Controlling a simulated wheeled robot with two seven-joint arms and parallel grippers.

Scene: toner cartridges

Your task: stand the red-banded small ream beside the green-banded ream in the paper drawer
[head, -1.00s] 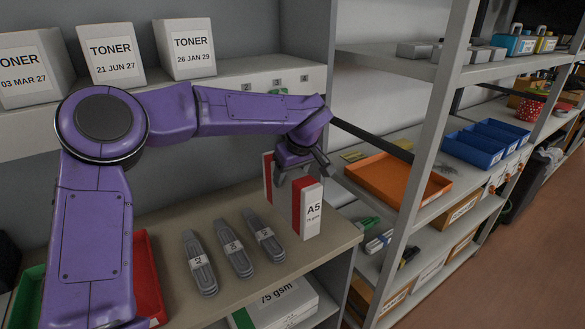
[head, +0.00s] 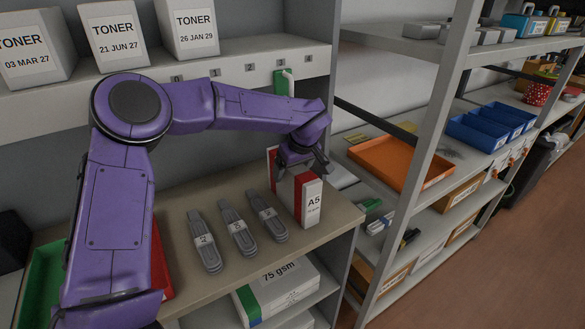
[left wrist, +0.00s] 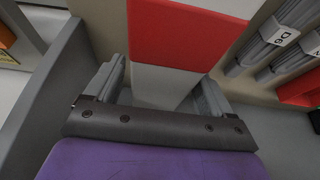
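The red-banded ream (head: 313,206), marked A5, stands upright on the grey-brown shelf near its right end. It also shows in the left wrist view (left wrist: 180,40), with its red band across white paper. My left gripper (head: 302,173) is open, low at the ream's top, its two fingers on either side in the left wrist view (left wrist: 160,90). Another red and white patch (head: 272,165) shows left of the gripper; I cannot tell if it belongs to the same ream. A green and white item (head: 284,82) stands by the upper ledge. I cannot identify the paper drawer. My right gripper is out of view.
Several grey labelled strips (head: 238,232) lie left of the ream. A 75 gsm pack (head: 278,288) with a green-blue stripe sits below. Toner boxes (head: 112,40) stand on the upper ledge. An upright post (head: 425,140) and an orange tray (head: 400,162) are at the right.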

